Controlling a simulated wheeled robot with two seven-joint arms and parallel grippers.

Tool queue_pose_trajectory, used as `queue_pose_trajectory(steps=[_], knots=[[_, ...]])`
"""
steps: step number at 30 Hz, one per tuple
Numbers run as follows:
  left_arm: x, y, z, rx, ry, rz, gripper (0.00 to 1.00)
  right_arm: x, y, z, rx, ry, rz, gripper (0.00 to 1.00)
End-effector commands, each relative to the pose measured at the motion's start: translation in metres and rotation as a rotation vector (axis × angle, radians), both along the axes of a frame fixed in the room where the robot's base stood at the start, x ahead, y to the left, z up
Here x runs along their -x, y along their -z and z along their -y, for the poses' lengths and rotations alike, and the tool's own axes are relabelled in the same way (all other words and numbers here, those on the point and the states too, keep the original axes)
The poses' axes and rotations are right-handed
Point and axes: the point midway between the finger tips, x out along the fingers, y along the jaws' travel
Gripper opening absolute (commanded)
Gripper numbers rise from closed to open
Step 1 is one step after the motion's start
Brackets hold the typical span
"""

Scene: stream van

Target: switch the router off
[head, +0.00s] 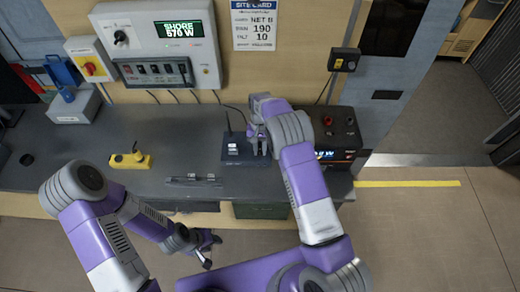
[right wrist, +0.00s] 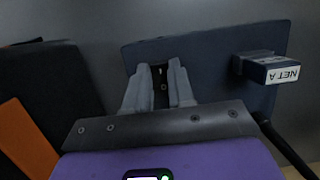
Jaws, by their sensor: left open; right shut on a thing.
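The router (head: 232,158) is a flat dark-blue box with a thin black antenna, on the dark counter in the head view. In the right wrist view the router (right wrist: 215,50) lies under my right gripper (right wrist: 160,68), whose fingers are closed around a small black piece, seemingly its switch (right wrist: 160,76). The switch is mostly hidden, so its on or off position cannot be told. In the head view my right gripper (head: 259,150) is over the router's right part. My left gripper (head: 207,252) is open and empty, low in front of the counter.
A block labelled NET A (right wrist: 272,67) stands on the router. A black device with a lit display (head: 335,153) is to the right. A yellow block (head: 130,161) and a grey box (head: 75,107) sit left.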

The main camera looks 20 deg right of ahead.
Motion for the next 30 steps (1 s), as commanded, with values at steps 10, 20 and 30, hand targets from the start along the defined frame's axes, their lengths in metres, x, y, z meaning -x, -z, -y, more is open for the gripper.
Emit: queue_pose_trajectory(steps=[10,20,30], knots=[[0.0,0.0,0.0,0.0,0.0,0.0,0.43,0.0,0.0,0.0,-0.002,0.0,-0.009,0.0],[0.0,0.0,0.0,0.0,0.0,0.0,0.43,0.0,0.0,0.0,-0.002,0.0,-0.008,0.49],[0.0,0.0,0.0,0.0,0.0,0.0,0.43,-0.007,-0.025,0.002,-0.003,0.001,-0.003,0.49]])
